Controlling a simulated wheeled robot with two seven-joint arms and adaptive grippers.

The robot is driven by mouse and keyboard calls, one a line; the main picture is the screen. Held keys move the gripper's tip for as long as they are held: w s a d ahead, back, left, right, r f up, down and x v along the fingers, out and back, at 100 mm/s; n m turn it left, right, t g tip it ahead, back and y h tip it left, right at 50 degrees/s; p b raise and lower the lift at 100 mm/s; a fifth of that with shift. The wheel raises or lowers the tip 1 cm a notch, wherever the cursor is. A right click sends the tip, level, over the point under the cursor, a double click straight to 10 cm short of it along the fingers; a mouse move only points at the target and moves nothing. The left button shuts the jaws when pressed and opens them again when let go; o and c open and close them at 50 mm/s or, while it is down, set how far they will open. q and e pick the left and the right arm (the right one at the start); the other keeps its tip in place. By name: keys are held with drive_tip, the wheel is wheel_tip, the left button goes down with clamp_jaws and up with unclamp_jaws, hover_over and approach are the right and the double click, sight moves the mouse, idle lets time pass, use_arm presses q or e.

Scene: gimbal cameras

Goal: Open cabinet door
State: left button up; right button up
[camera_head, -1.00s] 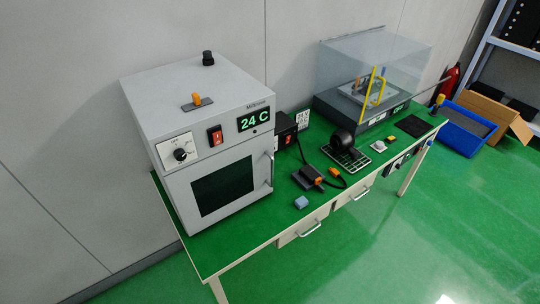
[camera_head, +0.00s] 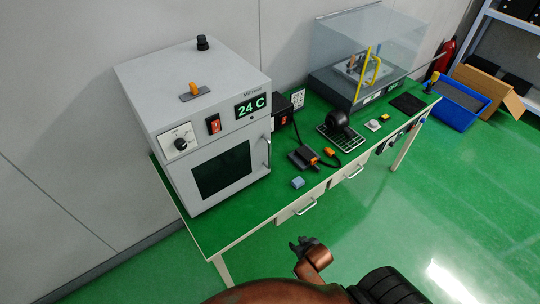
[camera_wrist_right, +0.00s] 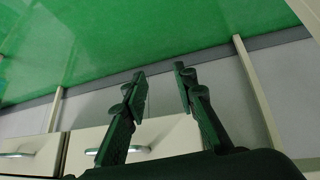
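The grey cabinet (camera_head: 195,95) is an oven-like box on the left of the green table in the head view. Its front door (camera_head: 215,181) has a dark window and is shut. A vertical handle (camera_head: 267,154) runs along the door's right edge. My right gripper (camera_head: 298,243) is in front of the table, below and apart from the cabinet. In the right wrist view the right gripper (camera_wrist_right: 160,85) has its two dark fingers apart with nothing between them. My left gripper is not in view.
The green table (camera_head: 225,232) has drawers with handles (camera_head: 307,207) on its front. A blue block (camera_head: 297,183), a soldering-type tool (camera_head: 303,158) and a clear-covered machine (camera_head: 365,60) stand to the right. A blue bin (camera_head: 462,105) is on the floor. The floor in front is clear.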

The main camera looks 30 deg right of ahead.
drive_tip(key=w+d+r+m+t+h+p, duration=0.1)
drive_tip(key=w+r+t, duration=0.15)
drive_tip(key=r, duration=0.55)
drive_tip(key=w+d+r+t, duration=0.1)
drive_tip(key=w+r, duration=0.3)
drive_tip(key=r, duration=0.5)
drive_tip(key=t, duration=0.8)
approach(270, 157)
drive_tip(key=w, duration=0.6)
drive_tip(key=w+d, duration=0.1)
drive_tip(key=w, duration=0.2)
drive_tip(key=shift+w+d+r, duration=0.1)
drive_tip(key=shift+w, duration=0.1)
drive_tip(key=shift+w+d, duration=0.1)
drive_tip(key=shift+w, duration=0.5)
drive_tip(key=shift+c, duration=0.4)
clamp_jaws()
